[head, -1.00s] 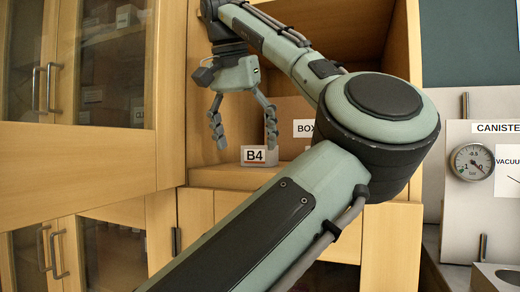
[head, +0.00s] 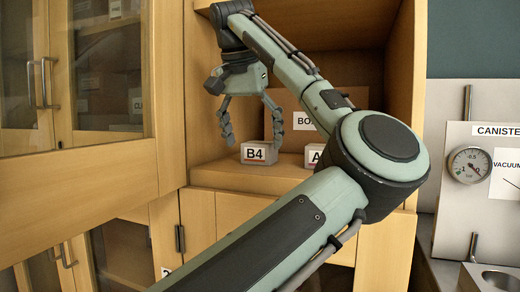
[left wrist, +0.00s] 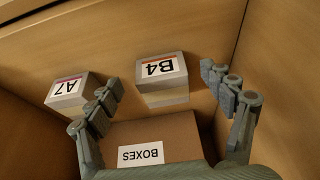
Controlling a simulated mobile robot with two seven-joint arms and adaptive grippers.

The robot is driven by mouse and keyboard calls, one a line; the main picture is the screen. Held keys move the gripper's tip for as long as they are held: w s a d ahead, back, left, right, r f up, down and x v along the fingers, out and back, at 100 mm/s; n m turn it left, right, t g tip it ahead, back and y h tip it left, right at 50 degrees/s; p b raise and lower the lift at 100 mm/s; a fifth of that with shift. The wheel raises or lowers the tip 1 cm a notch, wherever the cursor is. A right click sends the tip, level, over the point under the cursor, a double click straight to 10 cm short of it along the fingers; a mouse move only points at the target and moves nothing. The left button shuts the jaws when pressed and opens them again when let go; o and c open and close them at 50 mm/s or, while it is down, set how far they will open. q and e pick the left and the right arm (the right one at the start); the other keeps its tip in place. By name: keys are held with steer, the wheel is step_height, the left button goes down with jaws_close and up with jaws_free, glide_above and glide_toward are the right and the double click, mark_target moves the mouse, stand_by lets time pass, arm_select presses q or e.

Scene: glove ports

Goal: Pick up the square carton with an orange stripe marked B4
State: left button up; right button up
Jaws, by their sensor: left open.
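The small pale carton marked B4 (head: 258,154) stands on the cubby shelf (head: 225,176). In the left wrist view the B4 carton (left wrist: 163,92) appears upside down, with an orange-red stripe on its label. My left gripper (head: 254,138) is open and empty, pointing down, with its fingers above and to either side of the carton in the head view. In the left wrist view the left gripper's fingers (left wrist: 160,80) spread either side of the carton, and I see no contact. My right gripper is not in view.
A second carton marked A7 (left wrist: 69,88) stands beside B4, partly behind my arm in the head view (head: 314,155). A brown box labelled BOXES (left wrist: 180,135) is close behind them. Cubby walls enclose the shelf. A gauge panel (head: 480,190) stands at right.

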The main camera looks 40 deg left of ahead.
mark_target(259, 143)
arm_select(q)
steer(key=w, duration=0.2)
steer(key=w+a, duration=0.1)
steer(key=shift+w+f, duration=0.3)
steer(key=shift+f, duration=0.3)
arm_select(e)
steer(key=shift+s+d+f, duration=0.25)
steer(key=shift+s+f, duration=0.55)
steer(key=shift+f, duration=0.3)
arm_select(q)
steer(key=shift+c, duration=0.5)
steer(key=c, duration=1.2)
